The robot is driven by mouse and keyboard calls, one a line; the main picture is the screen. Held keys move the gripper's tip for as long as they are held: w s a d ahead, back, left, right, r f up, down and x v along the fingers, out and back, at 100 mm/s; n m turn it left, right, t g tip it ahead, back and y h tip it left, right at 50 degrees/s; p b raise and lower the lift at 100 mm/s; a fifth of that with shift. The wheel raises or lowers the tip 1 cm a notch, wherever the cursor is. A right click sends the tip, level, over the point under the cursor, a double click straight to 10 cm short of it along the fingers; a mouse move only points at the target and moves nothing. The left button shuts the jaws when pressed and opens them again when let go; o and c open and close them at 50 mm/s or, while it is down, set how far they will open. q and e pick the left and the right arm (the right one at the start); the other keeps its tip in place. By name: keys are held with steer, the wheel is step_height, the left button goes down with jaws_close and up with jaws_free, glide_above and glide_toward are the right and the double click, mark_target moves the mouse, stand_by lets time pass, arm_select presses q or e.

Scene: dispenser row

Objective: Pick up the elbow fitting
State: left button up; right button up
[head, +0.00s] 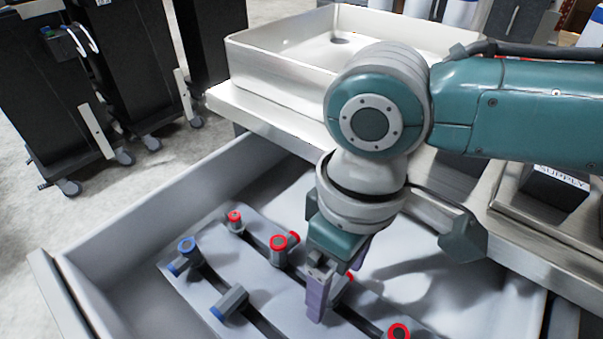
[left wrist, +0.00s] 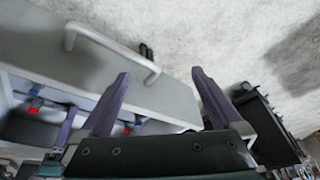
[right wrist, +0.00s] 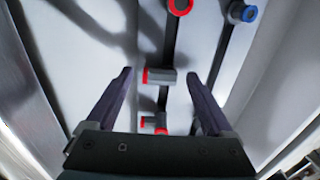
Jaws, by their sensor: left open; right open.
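Grey fittings with red or blue ends sit in the open drawer, and I cannot tell for sure which is the elbow fitting. One with red rings (head: 280,247) and one with blue ends (head: 187,255) look bent. My right gripper (head: 338,285) points down into the drawer, open, and partly hides a red-ended fitting (head: 348,278). In the right wrist view a grey fitting with a red end (right wrist: 160,76) shows between the open, empty fingers (right wrist: 160,73). My left gripper (left wrist: 160,73) is open and empty, in front of the drawer front (left wrist: 165,98).
Another blue-ended fitting (head: 229,303) and red-ringed ones (head: 398,332) sit close by. The drawer wall (head: 150,215) rises around them. Black wheeled bins (head: 50,95) stand at the left.

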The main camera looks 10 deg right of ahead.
jaws_close()
stand_by(0.7)
